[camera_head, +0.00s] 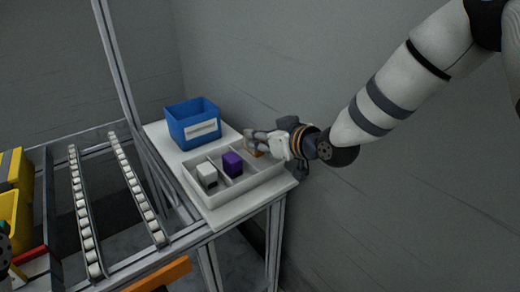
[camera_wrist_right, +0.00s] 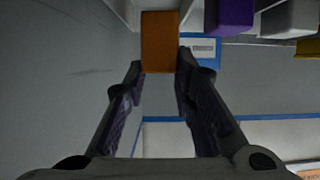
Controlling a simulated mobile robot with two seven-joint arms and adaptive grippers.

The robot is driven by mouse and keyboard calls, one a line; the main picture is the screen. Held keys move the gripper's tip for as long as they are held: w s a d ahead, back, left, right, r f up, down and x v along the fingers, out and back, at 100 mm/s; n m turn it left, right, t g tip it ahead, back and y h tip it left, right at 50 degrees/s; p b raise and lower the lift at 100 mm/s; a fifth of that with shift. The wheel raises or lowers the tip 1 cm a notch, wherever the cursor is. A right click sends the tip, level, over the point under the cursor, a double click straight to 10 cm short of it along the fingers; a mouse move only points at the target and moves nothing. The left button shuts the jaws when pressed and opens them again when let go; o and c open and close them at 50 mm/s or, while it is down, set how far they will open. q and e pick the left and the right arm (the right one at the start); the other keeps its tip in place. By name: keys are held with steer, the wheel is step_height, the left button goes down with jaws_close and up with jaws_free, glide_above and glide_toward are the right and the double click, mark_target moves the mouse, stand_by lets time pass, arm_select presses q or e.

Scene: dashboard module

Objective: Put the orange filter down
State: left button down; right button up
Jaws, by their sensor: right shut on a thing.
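The orange filter (camera_wrist_right: 160,42) is a block held between the two fingertips of my right gripper (camera_wrist_right: 161,68) in the wrist view. In the head view my right gripper (camera_head: 254,141) is at the right end of the white divided tray (camera_head: 216,199), and a bit of the orange filter (camera_head: 257,153) shows below its fingers. A purple block (camera_head: 232,164) and a white block (camera_head: 207,175) stand in the other compartments. I cannot tell whether the filter touches the tray floor. My left gripper is not clearly seen.
A blue bin (camera_head: 193,124) with a white label stands behind the tray on the white tabletop (camera_head: 160,131). Roller rails (camera_head: 137,188) run at the left. Yellow bins (camera_head: 10,210) are at the far left edge. A grey wall is close on the right.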

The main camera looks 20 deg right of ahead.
mark_target(261, 155)
steer(key=f, duration=0.3)
steer(key=shift+w+d+f, duration=0.15)
steer(key=shift+w+f, duration=0.05)
steer(key=shift+f, duration=0.2)
steer(key=shift+r, duration=0.15)
steer(key=o, duration=1)
steer(key=shift+f, duration=0.2)
arm_select(q)
steer(key=shift+s+f, duration=0.4)
arm_select(e)
steer(key=shift+o, duration=0.2)
steer(key=shift+r, duration=0.1)
